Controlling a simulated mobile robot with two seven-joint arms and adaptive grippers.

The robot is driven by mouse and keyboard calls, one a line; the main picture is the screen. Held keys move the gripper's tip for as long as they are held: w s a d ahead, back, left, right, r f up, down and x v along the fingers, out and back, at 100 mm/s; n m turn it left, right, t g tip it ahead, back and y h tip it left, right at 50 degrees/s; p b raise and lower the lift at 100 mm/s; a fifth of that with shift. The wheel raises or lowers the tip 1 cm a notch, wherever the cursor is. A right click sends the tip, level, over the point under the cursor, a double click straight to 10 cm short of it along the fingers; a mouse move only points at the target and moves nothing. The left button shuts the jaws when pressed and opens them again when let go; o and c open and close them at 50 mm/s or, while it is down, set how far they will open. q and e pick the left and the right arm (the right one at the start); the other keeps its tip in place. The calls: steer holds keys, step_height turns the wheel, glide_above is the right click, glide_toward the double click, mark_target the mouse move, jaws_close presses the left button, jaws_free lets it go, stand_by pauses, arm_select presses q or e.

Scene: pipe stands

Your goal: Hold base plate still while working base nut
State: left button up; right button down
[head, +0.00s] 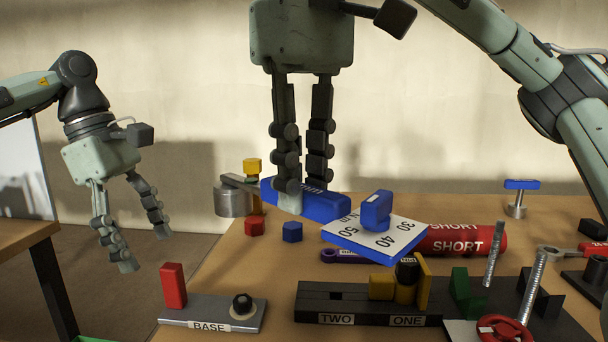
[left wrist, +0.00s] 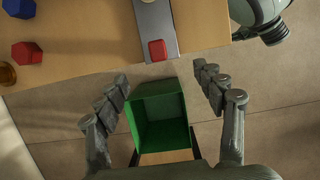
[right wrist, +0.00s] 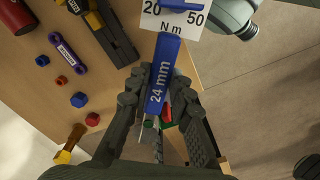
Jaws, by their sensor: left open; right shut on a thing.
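The grey base plate (head: 213,312), labelled BASE, lies at the table's front left edge. It carries an upright red block (head: 173,285) and a black base nut (head: 242,304) on a pale ring. The plate also shows at the top of the left wrist view (left wrist: 156,20). My left gripper (head: 144,248) is open and empty, left of the plate and beyond the table edge. My right gripper (head: 304,190) is shut on a blue 24 mm wrench (head: 330,207) above the table. The wrench shows lengthwise in the right wrist view (right wrist: 163,85).
A white scale plate (head: 350,240) with a blue handle is beside the wrench. A black TWO/ONE block (head: 320,300) stands right of the base plate. A red SHORT cylinder (head: 450,241) lies behind. Loose hex nuts (head: 292,232) lie behind. A green bin (left wrist: 160,118) is below my left gripper.

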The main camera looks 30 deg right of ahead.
mark_target(167, 289)
arm_select(q)
steer(key=shift+x, duration=4.4)
steer(key=shift+a, duration=0.15)
steer(key=c, duration=1.1)
steer(key=o, duration=0.5)
steer(key=c, duration=0.5)
steer(key=shift+c, duration=0.2)
